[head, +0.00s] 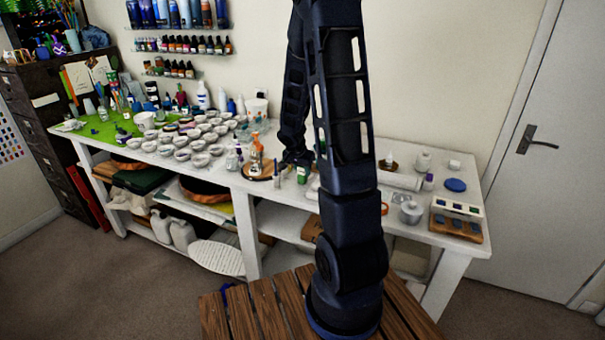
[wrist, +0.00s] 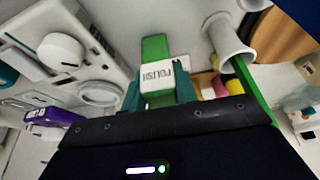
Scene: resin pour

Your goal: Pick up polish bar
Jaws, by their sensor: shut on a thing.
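The polish bar (wrist: 157,68) is a green block with a white label reading POLISH, in the middle of the wrist view. My gripper (wrist: 158,92) has its two teal fingers on either side of the bar and is shut on it. The bar's lower end is hidden by the fingers and gripper body. In the head view my gripper is low over the middle of the workbench (head: 340,205), partly hidden behind my arm. A small green and white thing (head: 302,174) shows just below it there; I cannot tell surely that it is the bar.
A pale cup-like thing (wrist: 228,43) stands close right of the bar in the wrist view, and a purple-labelled bottle (wrist: 55,116) lies at left. In the head view, many small white cups (head: 200,145) crowd the bench's left, and a wooden tray (head: 456,228) is at right.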

